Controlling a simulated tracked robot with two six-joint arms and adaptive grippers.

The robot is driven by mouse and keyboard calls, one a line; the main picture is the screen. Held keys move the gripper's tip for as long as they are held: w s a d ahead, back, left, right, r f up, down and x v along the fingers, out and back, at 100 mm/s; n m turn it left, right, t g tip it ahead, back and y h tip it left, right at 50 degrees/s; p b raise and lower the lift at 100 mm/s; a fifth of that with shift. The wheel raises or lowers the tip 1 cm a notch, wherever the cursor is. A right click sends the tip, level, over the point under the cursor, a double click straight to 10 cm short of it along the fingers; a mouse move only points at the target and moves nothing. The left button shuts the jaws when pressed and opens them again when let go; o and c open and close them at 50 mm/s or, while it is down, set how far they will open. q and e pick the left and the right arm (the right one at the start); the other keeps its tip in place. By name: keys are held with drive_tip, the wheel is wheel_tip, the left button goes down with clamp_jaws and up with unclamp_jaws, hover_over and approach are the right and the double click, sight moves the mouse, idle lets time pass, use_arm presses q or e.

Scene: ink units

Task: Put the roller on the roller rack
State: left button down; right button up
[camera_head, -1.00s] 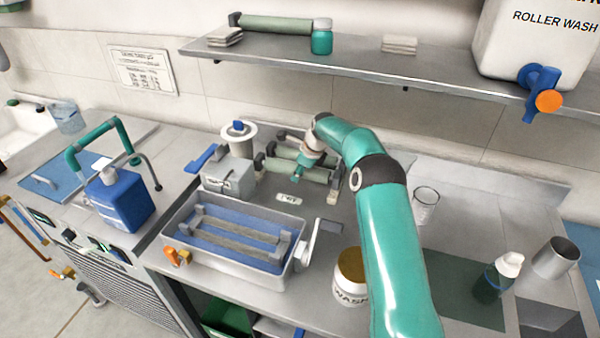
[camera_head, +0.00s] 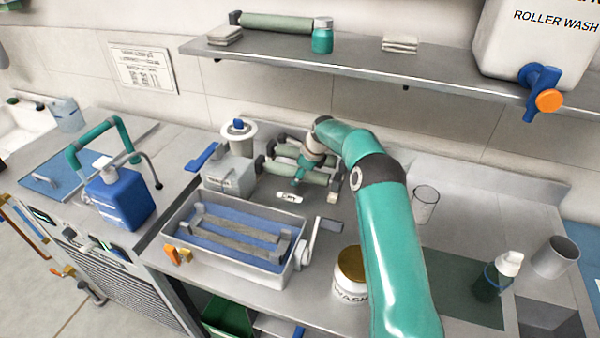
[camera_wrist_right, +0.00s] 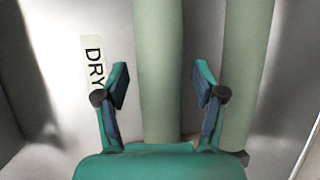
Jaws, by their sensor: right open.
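Two pale green rollers lie side by side behind the wash tray: the front roller (camera_head: 305,177) and a rear roller (camera_head: 285,151). They rest between small end supports of a rack (camera_head: 334,186). In the right wrist view the front roller (camera_wrist_right: 160,70) runs between the fingers, and the other roller (camera_wrist_right: 245,70) is to the right. My right gripper (camera_head: 300,179) is over the front roller; in its wrist view its jaws (camera_wrist_right: 160,88) are open, one finger each side, not closed on it. Contact cannot be told. My left gripper is not in view.
A DRY label (camera_head: 289,197) lies in front of the rollers. The grey tray (camera_head: 205,262) with a crank stands nearer. A white WASH jar (camera_head: 347,288) stands beside my right arm. A shelf (camera_head: 350,62) above holds another green roller (camera_head: 275,22) and a teal jar (camera_head: 322,38).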

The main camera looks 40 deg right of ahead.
drive_tip(key=b+v, duration=0.2)
drive_tip(key=v, duration=0.9)
drive_tip(key=shift+s+r, duration=0.2)
drive_tip(key=shift+r, duration=0.15)
drive_tip(key=shift+a, duration=0.1)
